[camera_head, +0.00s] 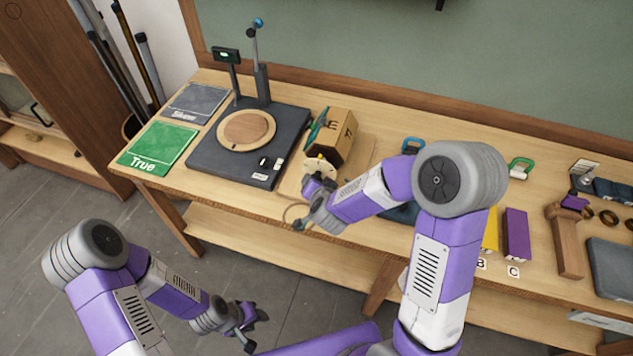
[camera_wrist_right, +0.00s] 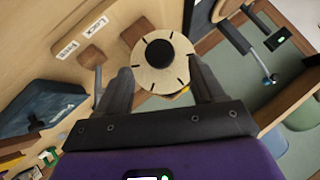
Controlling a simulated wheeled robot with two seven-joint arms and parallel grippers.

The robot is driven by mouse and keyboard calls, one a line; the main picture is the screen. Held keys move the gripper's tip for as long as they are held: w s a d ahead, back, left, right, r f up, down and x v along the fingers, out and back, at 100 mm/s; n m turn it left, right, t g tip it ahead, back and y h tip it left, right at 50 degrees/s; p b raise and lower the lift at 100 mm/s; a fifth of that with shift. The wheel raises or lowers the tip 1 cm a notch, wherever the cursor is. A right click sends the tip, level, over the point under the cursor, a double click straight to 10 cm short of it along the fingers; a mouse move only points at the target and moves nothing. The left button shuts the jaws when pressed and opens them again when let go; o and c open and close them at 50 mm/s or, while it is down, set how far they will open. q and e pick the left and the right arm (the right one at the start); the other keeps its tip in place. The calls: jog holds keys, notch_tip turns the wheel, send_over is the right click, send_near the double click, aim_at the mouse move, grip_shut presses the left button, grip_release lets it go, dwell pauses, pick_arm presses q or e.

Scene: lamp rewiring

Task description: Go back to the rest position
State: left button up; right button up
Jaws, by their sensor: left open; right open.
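My left gripper (camera_head: 248,325) hangs low over the floor, in front of the bench (camera_head: 225,207), open and empty. My right gripper (camera_head: 317,188) is over the bench, just in front of a small cream round piece (camera_head: 319,167). In the right wrist view, the open fingers of my right gripper (camera_wrist_right: 160,78) point toward the cream disc (camera_wrist_right: 148,77), which has a black centre and dark tick marks. The disc lies between and beyond the fingertips; I cannot tell whether they touch it.
A dark turntable base (camera_head: 215,166) with a wooden disc stands left of my right gripper. Green (camera_head: 160,148) and grey (camera_head: 195,103) mats lie at the left. A purple block (camera_head: 516,233) and wooden parts are at right.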

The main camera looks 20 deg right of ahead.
jog(key=shift+v, duration=1.15)
jog(key=s+a+f+n+g+y+b, duration=0.2)
jog(key=s+f+g, duration=0.3)
jog(key=s+f, duration=0.6)
jog(key=s+a+f+n+g+y+b, duration=0.3)
jog(key=s+f, duration=0.8)
jog(key=f, duration=0.7)
jog(key=shift+a+f+n+g+b, duration=0.35)
jog(key=shift+f+n+g, duration=0.05)
jog(key=shift+n+g, duration=0.5)
jog(key=shift+s, duration=0.1)
